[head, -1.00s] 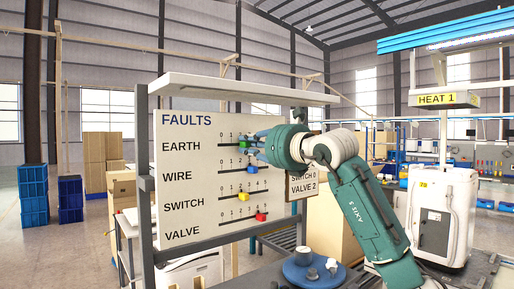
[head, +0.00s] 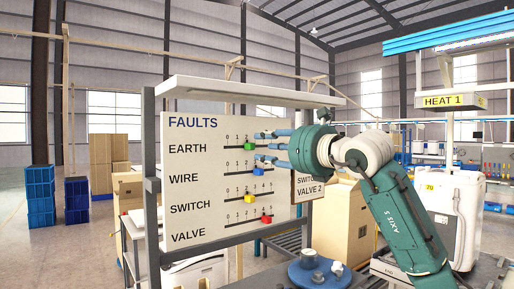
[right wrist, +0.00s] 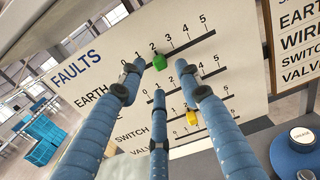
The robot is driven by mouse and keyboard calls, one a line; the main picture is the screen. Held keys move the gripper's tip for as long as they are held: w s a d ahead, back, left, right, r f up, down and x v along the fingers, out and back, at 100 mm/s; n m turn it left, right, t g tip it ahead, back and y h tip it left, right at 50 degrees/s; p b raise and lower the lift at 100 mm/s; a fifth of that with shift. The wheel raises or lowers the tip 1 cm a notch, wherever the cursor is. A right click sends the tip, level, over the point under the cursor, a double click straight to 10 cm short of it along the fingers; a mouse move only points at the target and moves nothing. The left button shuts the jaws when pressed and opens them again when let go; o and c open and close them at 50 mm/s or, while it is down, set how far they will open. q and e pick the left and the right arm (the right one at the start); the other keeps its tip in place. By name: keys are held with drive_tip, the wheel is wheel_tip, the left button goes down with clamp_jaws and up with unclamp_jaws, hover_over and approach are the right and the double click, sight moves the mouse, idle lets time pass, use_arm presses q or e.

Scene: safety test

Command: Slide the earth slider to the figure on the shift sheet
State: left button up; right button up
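The earth slider is the green block (head: 249,146) on the top scale of the white FAULTS board (head: 200,220). In the right wrist view the green slider (right wrist: 159,62) sits at about the 2. My right gripper (head: 262,147) is open, its blue fingers spread and a little to the right of the green slider. In the right wrist view its fingertips (right wrist: 159,72) frame the slider with nothing held. The shift sheet (head: 307,190) is partly hidden by the gripper; in the wrist view the sheet (right wrist: 299,40) shows EARTH, with its figure cut off. My left gripper is not in view.
Below are a blue slider (head: 258,171), a yellow slider (head: 250,199) and a red slider (head: 266,218) on their own scales. A shelf (head: 250,92) overhangs the board. A blue round base with a knob (head: 308,272) stands below right.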

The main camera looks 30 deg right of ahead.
drive_tip(key=s, duration=0.6)
drive_tip(key=shift+s+d, duration=0.25)
drive_tip(key=shift+s, duration=0.15)
